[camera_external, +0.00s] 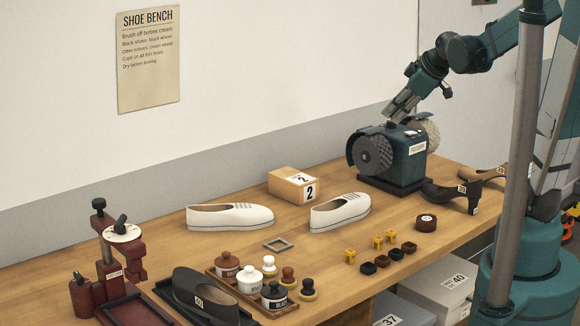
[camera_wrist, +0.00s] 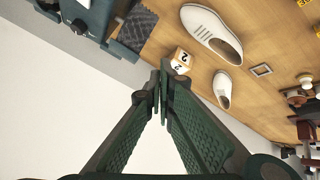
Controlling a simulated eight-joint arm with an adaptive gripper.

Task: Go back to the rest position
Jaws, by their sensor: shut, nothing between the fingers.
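My gripper (camera_external: 400,107) is in the air above the teal polishing machine (camera_external: 390,150) at the back right of the bench. Its fingers are together and empty, and they also show together in the wrist view (camera_wrist: 161,90). My arm reaches up and right from there to my teal base at the right edge. The machine shows at the upper left of the wrist view (camera_wrist: 125,22). In the external view I cannot tell the exact gap between my fingertips and the machine's top.
A wooden block marked 2 (camera_external: 292,185) and two white shoes (camera_external: 230,217) (camera_external: 340,212) stand mid-bench. A tray of polish jars (camera_external: 262,313) and a dark red stand (camera_external: 108,262) are at front left. A grey post rises at right.

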